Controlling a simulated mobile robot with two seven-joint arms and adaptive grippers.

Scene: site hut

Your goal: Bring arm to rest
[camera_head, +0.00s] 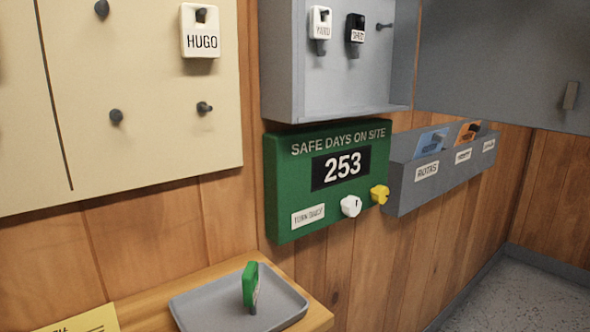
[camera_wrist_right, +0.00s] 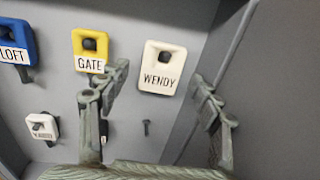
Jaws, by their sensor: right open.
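My right gripper (camera_wrist_right: 160,88) shows in the right wrist view, with its two fingers apart and nothing held between them. It faces the inside of a grey key cabinet, which also shows in the head view (camera_head: 285,75). A white WENDY tag (camera_wrist_right: 158,82) hangs between the fingertips in the picture; I cannot tell how far off it is. The left finger partly overlaps the yellow GATE tag (camera_wrist_right: 79,50). Neither gripper shows in the head view, and my left gripper is in no view.
The cabinet door (camera_head: 500,60) stands open at right. Below are a green day counter (camera_head: 290,170) reading 253 and a grey rack (camera_head: 400,188). A grey tray (camera_head: 205,312) on a wooden shelf holds a green tag (camera_head: 249,285). A cream board (camera_head: 120,60) bears a HUGO tag (camera_head: 201,32).

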